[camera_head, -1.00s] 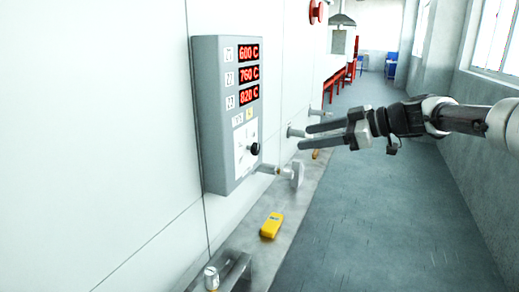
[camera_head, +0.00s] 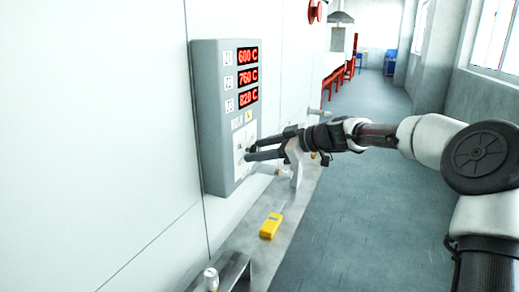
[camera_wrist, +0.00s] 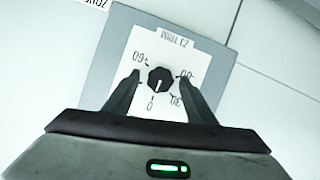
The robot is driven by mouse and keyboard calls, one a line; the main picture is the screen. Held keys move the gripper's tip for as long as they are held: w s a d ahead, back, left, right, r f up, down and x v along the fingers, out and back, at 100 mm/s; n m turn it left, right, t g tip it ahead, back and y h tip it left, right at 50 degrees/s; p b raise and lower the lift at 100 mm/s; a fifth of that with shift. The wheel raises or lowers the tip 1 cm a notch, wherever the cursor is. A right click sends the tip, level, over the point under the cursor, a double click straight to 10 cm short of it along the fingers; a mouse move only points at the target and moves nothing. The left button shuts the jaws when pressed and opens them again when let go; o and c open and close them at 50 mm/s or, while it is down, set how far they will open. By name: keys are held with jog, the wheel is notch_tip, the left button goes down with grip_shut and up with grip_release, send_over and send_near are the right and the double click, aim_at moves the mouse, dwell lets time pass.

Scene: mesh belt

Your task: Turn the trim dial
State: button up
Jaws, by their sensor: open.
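The trim dial is a black knob (camera_wrist: 160,80) on a white plate (camera_wrist: 150,52) marked "Z3 TRIM", with a printed scale around it. In the wrist view the plate appears upside down. The plate is on the lower front of a grey control box (camera_head: 213,120) on the wall. My gripper (camera_head: 252,151) is at the plate, its fingers pointing at the box. In the wrist view my gripper (camera_wrist: 160,84) is open, with one finger on each side of the knob and a visible gap on both sides. In the head view the fingers mostly hide the knob.
Red displays (camera_head: 248,76) read 600 C, 760 C and 820 C above the plate. A yellow handheld device (camera_head: 271,225) lies on the ledge below. A metal fitting (camera_head: 211,279) stands at the lower left. The aisle floor (camera_head: 360,210) on the right is clear.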

jog(key=c, duration=1)
jog(key=shift+c, duration=0.2)
jog(key=shift+w, duration=0.1)
jog(key=m+g+p, duration=0.1)
jog(key=m, duration=0.1)
jog(key=m+g+p, duration=0.1)
jog(key=shift+w+r+m+g+y+p, duration=0.1)
jog(key=shift+w+m+g+y+p, duration=0.1)
jog(key=shift+m+g+y+p, duration=0.2)
jog(key=m+g+p, duration=0.1)
jog(key=m, duration=0.1)
jog(key=m+g+y+p, duration=0.1)
jog(key=m+p, duration=0.1)
jog(key=shift+w+d+f+y, duration=0.15)
jog(key=shift+f+y, duration=0.05)
jog(key=shift+y, duration=0.1)
jog(key=shift+m, duration=0.3)
jog(key=o, duration=1)
